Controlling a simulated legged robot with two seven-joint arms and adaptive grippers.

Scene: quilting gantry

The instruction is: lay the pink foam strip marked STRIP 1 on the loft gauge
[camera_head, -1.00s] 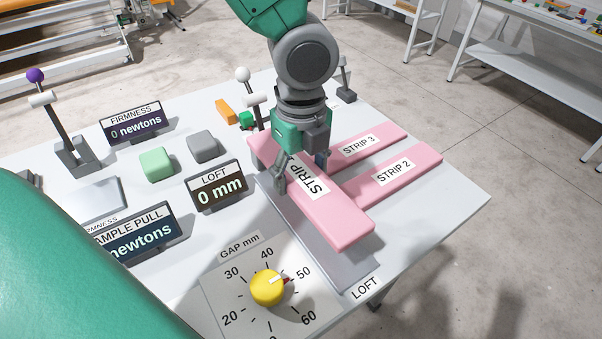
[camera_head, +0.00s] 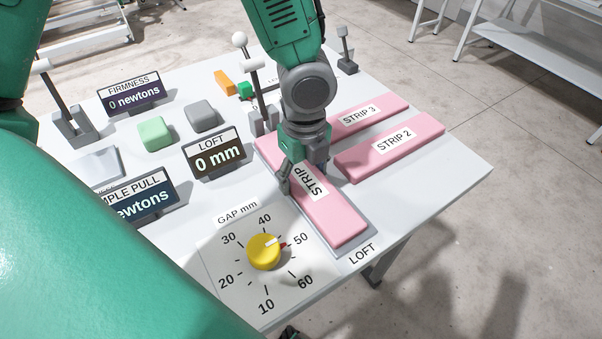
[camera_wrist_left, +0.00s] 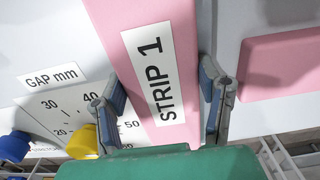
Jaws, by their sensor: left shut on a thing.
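The pink foam strip marked STRIP 1 (camera_head: 335,222) lies lengthwise over the grey plate of the loft gauge (camera_head: 357,243), roughly lined up with it. Only a narrow rim of the plate shows. I cannot tell if the strip touches it. My left gripper (camera_head: 303,174) is shut across the strip's width near its label. In the left wrist view my left gripper (camera_wrist_left: 158,88) has one finger on each side of STRIP 1 (camera_wrist_left: 102,22). The LOFT display (camera_head: 215,160) reads 0 mm. My right gripper is not in view.
STRIP 2 (camera_head: 421,134) and STRIP 3 (camera_head: 381,107) lie on the table to the right. A yellow GAP knob (camera_head: 263,252) is left of the gauge. Green (camera_head: 155,134) and grey (camera_head: 201,115) blocks sit farther back. A white-knobbed lever (camera_head: 251,75) stands behind my gripper.

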